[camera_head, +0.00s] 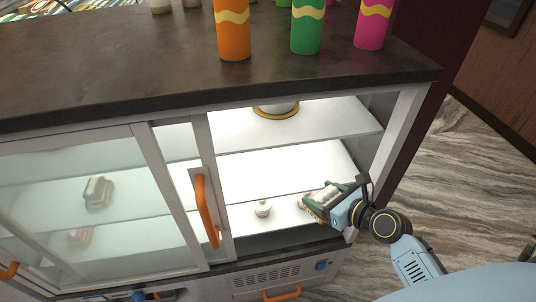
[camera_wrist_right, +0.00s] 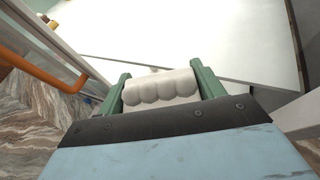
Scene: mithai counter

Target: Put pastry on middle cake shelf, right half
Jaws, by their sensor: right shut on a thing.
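My right gripper (camera_head: 318,199) is at the right side of the display cabinet's open section, over the lower white shelf (camera_head: 285,218). Its green fingers are shut on a white, lumpy pastry (camera_wrist_right: 160,89), which the right wrist view shows between the fingertips (camera_wrist_right: 161,86). In the head view the gripper partly hides the held pastry. I cannot tell whether the pastry touches the shelf. The upper shelf (camera_head: 330,127) is above the gripper. My left gripper is not in view.
A small round white item (camera_head: 263,208) stands left of the gripper. A sliding glass door (camera_head: 100,215) with an orange handle (camera_head: 205,208) covers the left side. The right cabinet post (camera_head: 393,150) is close to my arm. Orange (camera_head: 233,32), green (camera_head: 307,28) and pink cups stand on top.

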